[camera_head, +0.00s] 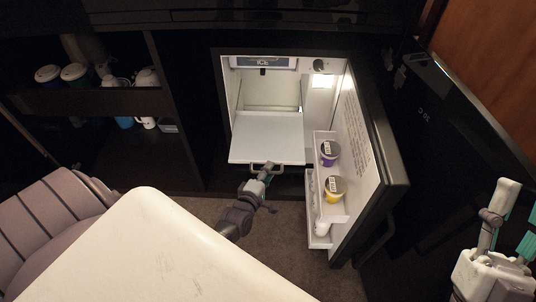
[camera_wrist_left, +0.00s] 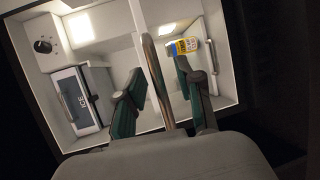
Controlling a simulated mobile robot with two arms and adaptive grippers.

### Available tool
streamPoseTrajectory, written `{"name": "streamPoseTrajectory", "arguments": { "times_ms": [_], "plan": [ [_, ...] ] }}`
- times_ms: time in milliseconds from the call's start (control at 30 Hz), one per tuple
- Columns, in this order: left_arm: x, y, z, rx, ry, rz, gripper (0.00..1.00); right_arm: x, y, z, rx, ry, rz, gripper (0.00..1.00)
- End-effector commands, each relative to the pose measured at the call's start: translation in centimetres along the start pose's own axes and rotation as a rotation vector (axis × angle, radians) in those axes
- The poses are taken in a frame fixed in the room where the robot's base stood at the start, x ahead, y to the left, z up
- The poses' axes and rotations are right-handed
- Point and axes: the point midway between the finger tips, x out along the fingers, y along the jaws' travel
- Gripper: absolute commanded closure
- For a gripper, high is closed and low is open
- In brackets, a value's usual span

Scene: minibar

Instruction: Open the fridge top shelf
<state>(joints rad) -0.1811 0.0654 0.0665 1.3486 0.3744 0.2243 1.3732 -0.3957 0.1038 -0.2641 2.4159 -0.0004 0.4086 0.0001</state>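The fridge (camera_head: 226,95) stands open at the centre of the head view, with its door (camera_head: 365,165) swung out to the right. A flat white shelf (camera_head: 266,138) reaches to the fridge front, with a metal handle (camera_head: 256,167) at its front edge. I cannot tell exactly how far out it is. My left gripper (camera_head: 264,173) is at this handle. In the left wrist view the handle bar (camera_wrist_left: 153,72) passes between the parted green fingers of the left gripper (camera_wrist_left: 160,95), with gaps beside it. My right gripper (camera_head: 512,218) is open and empty at the lower right.
The door racks hold a purple tub (camera_head: 328,153) and a yellow tub (camera_head: 335,188). An ICE compartment (camera_head: 264,62) is at the fridge top. A white counter (camera_head: 150,255) fills the front left. A striped chair (camera_head: 45,230) and a cup cabinet (camera_head: 75,102) are left.

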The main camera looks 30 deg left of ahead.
Motion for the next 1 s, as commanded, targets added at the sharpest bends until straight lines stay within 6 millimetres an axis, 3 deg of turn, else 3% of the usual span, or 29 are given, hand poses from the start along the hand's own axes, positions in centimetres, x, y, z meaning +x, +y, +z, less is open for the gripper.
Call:
{"name": "streamPoseTrajectory", "arguments": {
  "times_ms": [267,700,1000],
  "plan": [
    [-0.9,-0.1,0.0,0.000,0.000,-0.001,0.64,0.0,0.0,0.0,0.001,0.002,0.000,0.60],
    [-9.5,-0.1,0.0,0.000,0.000,-0.003,0.64,0.0,0.0,0.0,0.000,0.001,0.000,0.60],
    [-12.0,0.0,0.0,-0.001,0.000,0.000,0.64,0.0,0.0,0.0,0.000,0.001,0.000,0.60]
  ]
}}
